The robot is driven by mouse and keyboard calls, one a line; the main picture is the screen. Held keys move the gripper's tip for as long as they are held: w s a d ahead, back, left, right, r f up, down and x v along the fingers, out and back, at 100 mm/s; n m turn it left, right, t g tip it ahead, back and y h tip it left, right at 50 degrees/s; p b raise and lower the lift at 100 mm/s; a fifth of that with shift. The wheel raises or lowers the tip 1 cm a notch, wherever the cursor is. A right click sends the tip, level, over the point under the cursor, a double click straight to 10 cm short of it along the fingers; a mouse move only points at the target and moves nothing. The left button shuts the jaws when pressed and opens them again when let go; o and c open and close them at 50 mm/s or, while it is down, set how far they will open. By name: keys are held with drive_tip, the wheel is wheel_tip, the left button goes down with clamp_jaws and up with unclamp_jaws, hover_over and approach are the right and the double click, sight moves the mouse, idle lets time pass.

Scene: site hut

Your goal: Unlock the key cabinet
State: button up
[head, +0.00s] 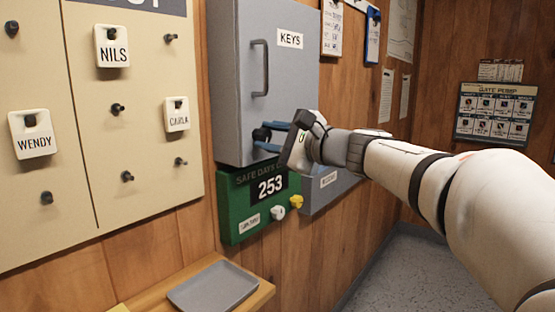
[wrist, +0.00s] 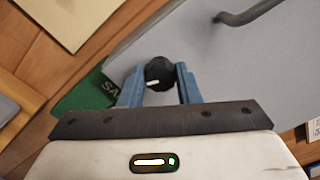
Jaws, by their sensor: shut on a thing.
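The grey key cabinet (head: 228,85) hangs on the wood wall with its door shut and a label reading KEYS (head: 290,39). A curved grey handle (head: 265,68) is on the door; it also shows in the wrist view (wrist: 262,12). A round black knob (wrist: 159,73) with a white mark sits low on the door. My gripper (wrist: 160,88) has its blue fingers on both sides of the knob and is shut on it. In the head view my gripper (head: 268,137) covers most of the knob.
A green board (head: 232,208) reading 253, with a white knob (head: 277,212) and a yellow knob (head: 296,201), hangs just below the cabinet. A grey tray (head: 213,286) lies on a wooden shelf below. A cream tag board (head: 75,150) with pegs is at left.

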drive_tip(key=n+b, duration=0.3)
drive_tip(key=shift+f+b, duration=0.1)
drive_tip(key=shift+b, duration=0.2)
drive_tip(key=shift+r+n+b, duration=0.2)
drive_tip(key=shift+n+b, duration=0.1)
drive_tip(key=shift+n, duration=0.1)
drive_tip(key=o, duration=1)
drive_tip(key=shift+a+f, duration=0.1)
drive_tip(key=shift+f, duration=0.05)
drive_tip(key=v, duration=0.7)
drive_tip(key=shift+s+d, duration=0.2)
drive_tip(key=shift+d, duration=0.1)
